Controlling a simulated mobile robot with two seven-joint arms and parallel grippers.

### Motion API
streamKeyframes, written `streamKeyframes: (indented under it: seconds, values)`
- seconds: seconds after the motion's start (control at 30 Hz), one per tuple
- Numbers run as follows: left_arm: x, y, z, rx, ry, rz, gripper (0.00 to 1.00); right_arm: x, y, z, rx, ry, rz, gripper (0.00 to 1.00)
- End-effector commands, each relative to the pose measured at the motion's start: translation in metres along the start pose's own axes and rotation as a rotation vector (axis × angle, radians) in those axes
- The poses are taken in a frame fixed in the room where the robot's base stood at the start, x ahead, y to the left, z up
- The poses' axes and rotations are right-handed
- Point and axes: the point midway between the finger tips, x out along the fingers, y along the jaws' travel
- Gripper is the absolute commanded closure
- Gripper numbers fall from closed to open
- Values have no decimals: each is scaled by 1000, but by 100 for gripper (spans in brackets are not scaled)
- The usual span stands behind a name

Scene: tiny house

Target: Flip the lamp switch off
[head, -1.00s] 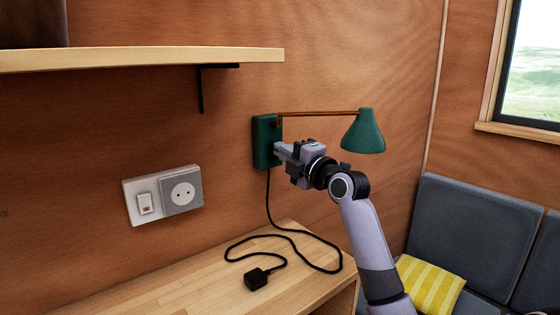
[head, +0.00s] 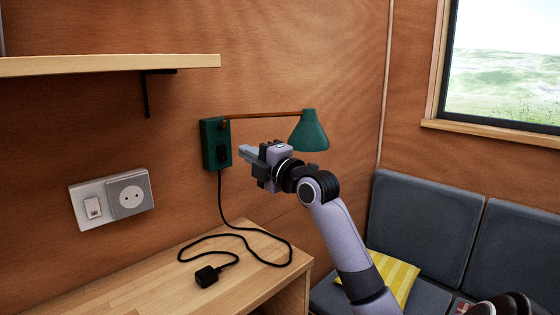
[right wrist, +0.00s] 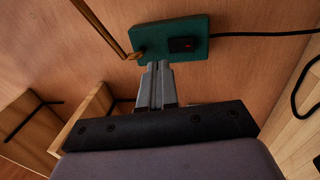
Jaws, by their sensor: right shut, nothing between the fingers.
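The lamp has a green wall base (head: 211,145), a thin brown arm (head: 265,115) and a green shade (head: 309,132). Its black switch (head: 222,153) is on the base's front, low down. In the right wrist view the switch (right wrist: 182,44) shows a small red mark; I cannot tell its position for sure. My right gripper (head: 244,151) is shut and empty, just right of the base and apart from it. In the right wrist view its fingertips (right wrist: 157,66) point at the green base (right wrist: 160,33), beside the switch. My left gripper is not in view.
The lamp's cord (head: 245,232) runs down to the wooden desk (head: 130,290), where its plug (head: 207,276) lies loose. A wall plate with a switch and a socket (head: 130,197) is at left. A shelf (head: 110,65) is above. Grey seat cushions (head: 425,222) are at right.

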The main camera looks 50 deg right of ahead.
Motion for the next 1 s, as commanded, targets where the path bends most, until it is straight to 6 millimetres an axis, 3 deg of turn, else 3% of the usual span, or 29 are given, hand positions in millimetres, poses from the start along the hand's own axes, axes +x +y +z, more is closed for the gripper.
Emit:
streamKeyframes:
  seconds: [0.2, 0.4, 1.0]
  values:
    - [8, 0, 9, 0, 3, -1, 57, -40, 6, 0, -4, 0, -3, 100]
    - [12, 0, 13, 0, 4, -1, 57, -65, 14, 0, -1, 0, -3, 100]
    - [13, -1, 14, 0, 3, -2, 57, -74, 18, 0, 1, 0, -3, 100]
